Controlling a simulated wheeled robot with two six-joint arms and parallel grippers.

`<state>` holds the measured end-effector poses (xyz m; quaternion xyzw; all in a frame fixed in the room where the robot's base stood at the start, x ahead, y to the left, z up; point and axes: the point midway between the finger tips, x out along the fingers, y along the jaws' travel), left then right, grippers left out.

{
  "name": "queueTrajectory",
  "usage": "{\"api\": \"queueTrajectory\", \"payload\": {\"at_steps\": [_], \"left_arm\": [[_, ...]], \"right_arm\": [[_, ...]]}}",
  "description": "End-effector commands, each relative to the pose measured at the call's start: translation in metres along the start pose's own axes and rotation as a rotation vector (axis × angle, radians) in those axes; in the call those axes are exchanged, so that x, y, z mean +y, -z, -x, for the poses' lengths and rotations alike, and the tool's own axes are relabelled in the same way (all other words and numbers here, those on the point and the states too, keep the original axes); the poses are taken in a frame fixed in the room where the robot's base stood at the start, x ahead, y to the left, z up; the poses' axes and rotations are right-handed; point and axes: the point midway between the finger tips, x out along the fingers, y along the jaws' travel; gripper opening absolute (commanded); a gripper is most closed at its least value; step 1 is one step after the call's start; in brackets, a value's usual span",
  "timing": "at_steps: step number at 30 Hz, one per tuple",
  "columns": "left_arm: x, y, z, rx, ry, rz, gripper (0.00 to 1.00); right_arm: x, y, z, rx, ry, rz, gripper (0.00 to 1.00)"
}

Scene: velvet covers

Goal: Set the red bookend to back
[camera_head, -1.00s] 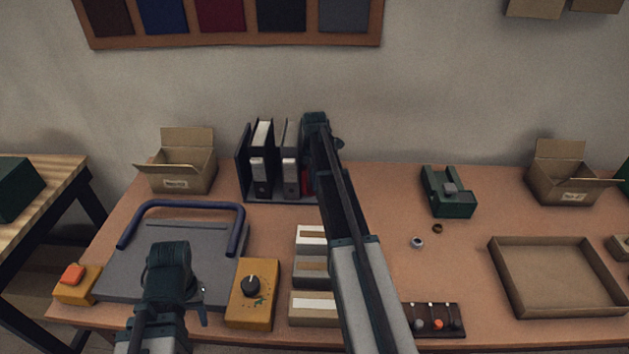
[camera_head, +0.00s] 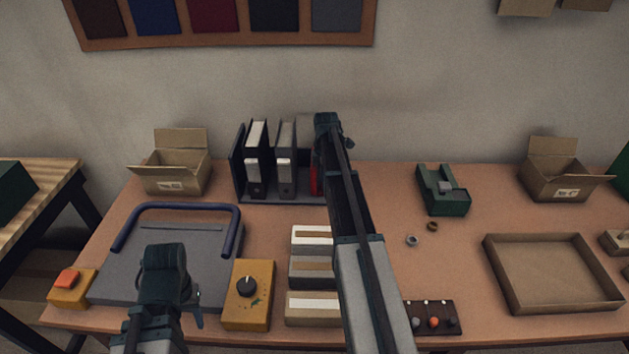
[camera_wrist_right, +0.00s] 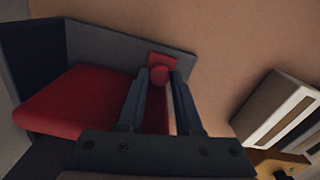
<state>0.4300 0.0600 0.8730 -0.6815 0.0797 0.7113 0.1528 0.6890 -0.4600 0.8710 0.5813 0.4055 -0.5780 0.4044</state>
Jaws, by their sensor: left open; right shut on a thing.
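The red bookend shows in the right wrist view (camera_wrist_right: 75,108) as a red block with a small red knob. In the head view only a thin red strip of it (camera_head: 315,181) shows beside my right arm. My right gripper (camera_wrist_right: 163,78) is shut on the knob, with one finger on each side. In the head view its fingers are hidden behind my right arm. The bookend is at the right end of the dark rack (camera_head: 265,199), beside the upright binders (camera_head: 285,160). My left gripper (camera_head: 165,262) is open and empty above the grey board at the front left.
Small boxes (camera_head: 312,270) stand in a row near my right arm. A yellow dial box (camera_head: 248,294) stands left of them. A green device (camera_head: 442,190), two small rings and an open tray (camera_head: 550,303) lie to the right. Free table lies between them.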

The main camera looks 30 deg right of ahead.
Motion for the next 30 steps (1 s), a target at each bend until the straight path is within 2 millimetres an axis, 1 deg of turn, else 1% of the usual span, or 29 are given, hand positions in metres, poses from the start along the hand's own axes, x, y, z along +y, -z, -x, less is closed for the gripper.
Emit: {"api": "queueTrajectory", "payload": {"at_steps": [1,6,7,11,12,23,26,30], "left_arm": [[0.0,0.0,0.0,0.0,0.0,0.0,0.5],[0.0,0.0,0.0,0.0,0.0,0.0,0.5],[0.0,0.0,0.0,0.0,0.0,0.0,0.5],[0.0,0.0,0.0,0.0,0.0,0.0,0.5],[0.0,0.0,0.0,0.0,0.0,0.0,0.5],[0.0,0.0,0.002,0.0,0.0,0.0,0.5],[-0.001,0.0,0.006,0.0,0.0,0.0,0.5],[-0.002,-0.001,0.017,0.0,0.0,0.0,0.5]], "right_arm": [[-0.001,-0.004,0.0,-0.006,0.001,-0.002,0.0],[-0.001,-0.005,0.0,-0.009,0.002,-0.003,0.0],[-0.001,-0.005,0.0,-0.009,0.002,-0.003,0.38],[-0.001,-0.004,0.0,-0.008,0.002,-0.003,0.61],[-0.001,-0.004,0.0,-0.007,0.002,-0.003,0.64],[-0.001,-0.003,0.002,-0.006,0.002,-0.002,0.64],[-0.001,-0.003,0.006,-0.005,0.002,-0.002,0.64],[0.0,-0.003,0.018,-0.005,0.002,-0.002,0.64]]}}
